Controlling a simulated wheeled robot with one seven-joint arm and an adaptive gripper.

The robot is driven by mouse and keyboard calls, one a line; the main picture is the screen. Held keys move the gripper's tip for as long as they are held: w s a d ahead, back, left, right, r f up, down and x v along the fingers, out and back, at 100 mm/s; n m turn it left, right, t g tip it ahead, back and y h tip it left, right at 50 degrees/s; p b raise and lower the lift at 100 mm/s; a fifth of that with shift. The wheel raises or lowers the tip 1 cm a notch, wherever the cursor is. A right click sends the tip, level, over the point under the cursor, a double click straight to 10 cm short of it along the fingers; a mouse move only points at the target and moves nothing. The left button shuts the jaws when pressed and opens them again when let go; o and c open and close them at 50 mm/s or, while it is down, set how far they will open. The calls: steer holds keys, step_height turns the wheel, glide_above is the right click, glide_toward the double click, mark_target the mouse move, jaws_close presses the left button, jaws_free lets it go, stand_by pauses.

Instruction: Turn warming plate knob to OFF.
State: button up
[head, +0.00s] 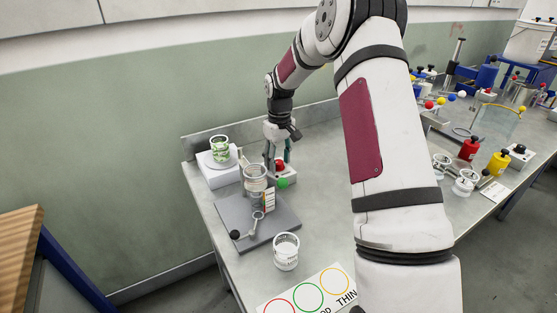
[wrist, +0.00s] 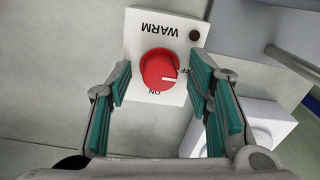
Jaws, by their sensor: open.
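The red warming plate knob (wrist: 159,70) sits on a white panel (wrist: 140,35) marked WARM, which reads upside down in the wrist view. Its white pointer mark points right, toward the partly hidden OFF label (wrist: 186,72). The ON label (wrist: 155,91) is at the knob's lower edge. The lamp (wrist: 194,35) on the panel looks dark. My gripper (wrist: 163,88) is open, with one teal-padded finger on each side of the knob and visible gaps between. In the head view my gripper (head: 279,158) points down over the red knob (head: 280,165).
A white block (head: 218,172) bearing a green-filled beaker (head: 219,147) stands left. Red (head: 469,149) and yellow (head: 498,162) bottles stand far right.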

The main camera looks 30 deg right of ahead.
mark_target(279, 162)
step_height(279, 162, up, 12)
stand_by(0.5)
steer(key=shift+d, duration=0.1)
steer(key=s+a+r+t+h, duration=0.1)
steer(key=s+a+r, duration=0.5)
steer(key=s+r, duration=0.15)
steer(key=s+a+r+t, duration=0.1)
steer(key=s+a+r, duration=0.45)
steer(key=s, duration=0.25)
steer(key=s+a+f+m+t, duration=0.1)
steer(key=s+a, duration=0.1)
steer(key=s, duration=0.9)
steer(key=s+a+f+m+t+p, duration=0.1)
steer(key=s+a, duration=0.2)
steer(key=s, duration=0.7)
steer(key=shift+s+a+f+y, duration=0.25)
steer(key=shift+s+a+y, duration=0.05)
steer(key=shift+s+y, duration=0.1)
